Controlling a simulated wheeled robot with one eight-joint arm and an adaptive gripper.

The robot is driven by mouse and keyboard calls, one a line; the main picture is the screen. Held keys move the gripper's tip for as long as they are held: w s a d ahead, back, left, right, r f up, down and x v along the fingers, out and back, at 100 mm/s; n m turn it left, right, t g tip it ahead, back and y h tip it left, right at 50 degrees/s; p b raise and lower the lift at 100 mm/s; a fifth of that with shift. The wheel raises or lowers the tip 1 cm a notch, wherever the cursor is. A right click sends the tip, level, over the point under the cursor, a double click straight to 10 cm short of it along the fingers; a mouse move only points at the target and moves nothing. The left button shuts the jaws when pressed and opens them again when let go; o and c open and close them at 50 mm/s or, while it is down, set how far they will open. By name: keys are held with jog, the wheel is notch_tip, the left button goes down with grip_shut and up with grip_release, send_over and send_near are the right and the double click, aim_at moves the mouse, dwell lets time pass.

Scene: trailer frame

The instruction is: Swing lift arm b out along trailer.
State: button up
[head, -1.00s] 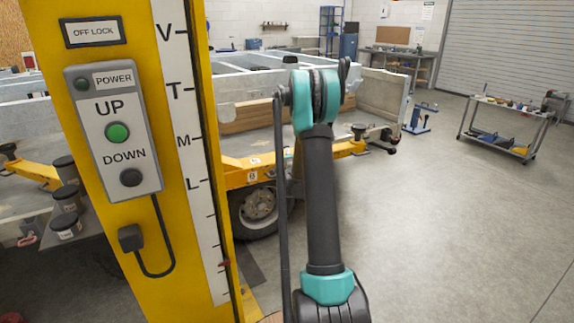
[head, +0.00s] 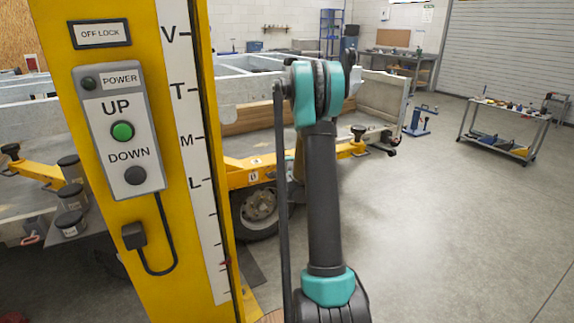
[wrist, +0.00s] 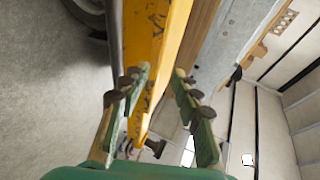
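In the wrist view the yellow beam (wrist: 143,45) runs between my gripper's fingers (wrist: 158,88). The fingers are apart, one on each side of the beam; I cannot tell whether they touch it. In the head view my own arm hides my gripper and part of the lift arm.
A yellow lift post with a control box (head: 124,130) stands close on the left. The trailer frame (head: 245,95) and its wheel (head: 258,208) lie behind the lift arm. A tool cart (head: 505,128) stands at the right. The floor between is clear.

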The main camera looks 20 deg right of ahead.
jog(key=a+f+v, duration=0.1)
jog(key=f+v, duration=0.1)
jog(key=v, duration=1.3)
jog(key=shift+s+a+f, duration=0.2)
jog(key=shift+s+a, duration=0.05)
jog(key=shift+s, duration=0.3)
dwell(0.6)
